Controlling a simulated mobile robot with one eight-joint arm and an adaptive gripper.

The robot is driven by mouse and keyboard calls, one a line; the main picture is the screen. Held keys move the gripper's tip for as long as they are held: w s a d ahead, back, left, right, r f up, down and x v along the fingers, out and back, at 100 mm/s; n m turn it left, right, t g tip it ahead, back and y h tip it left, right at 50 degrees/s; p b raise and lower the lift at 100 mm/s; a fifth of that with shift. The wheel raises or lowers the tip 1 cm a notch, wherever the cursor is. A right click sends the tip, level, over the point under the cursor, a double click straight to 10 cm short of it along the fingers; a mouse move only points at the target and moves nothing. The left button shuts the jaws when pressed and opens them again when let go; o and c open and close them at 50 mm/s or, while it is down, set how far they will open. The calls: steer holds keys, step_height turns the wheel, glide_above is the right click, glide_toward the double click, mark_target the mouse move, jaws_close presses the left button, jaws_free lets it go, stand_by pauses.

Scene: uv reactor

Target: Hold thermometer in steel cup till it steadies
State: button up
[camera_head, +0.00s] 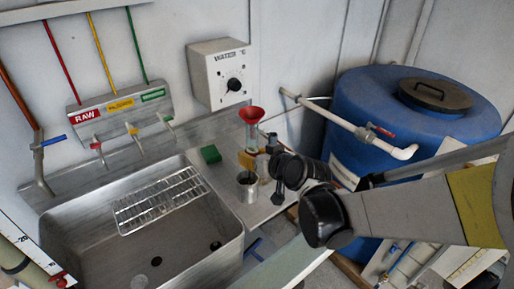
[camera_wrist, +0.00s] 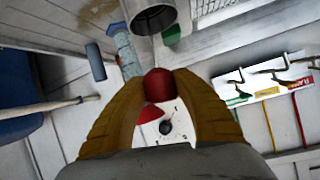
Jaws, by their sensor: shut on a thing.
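The steel cup (camera_head: 247,190) stands on the counter to the right of the sink. Part of it shows at the top of the wrist view (camera_wrist: 154,16), beyond my fingertips. My gripper (camera_head: 247,162) is above the cup in the head view, with its yellow-brown fingers partly hidden by my wrist. In the wrist view my gripper (camera_wrist: 158,82) is shut on a rounded red end, which looks like the head of the thermometer (camera_wrist: 158,86). The thermometer's stem is hidden, so I cannot tell whether its tip is inside the cup.
A red funnel (camera_head: 251,114) stands on a clear cylinder just behind my gripper. The sink (camera_head: 90,225) holds a wire rack (camera_head: 160,200). A white WATER °C dial box (camera_head: 219,73) hangs on the wall. A blue tank (camera_head: 365,105) stands right.

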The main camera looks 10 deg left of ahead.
steer(key=shift+r+p, duration=2.95)
steer(key=shift+r, duration=1.1)
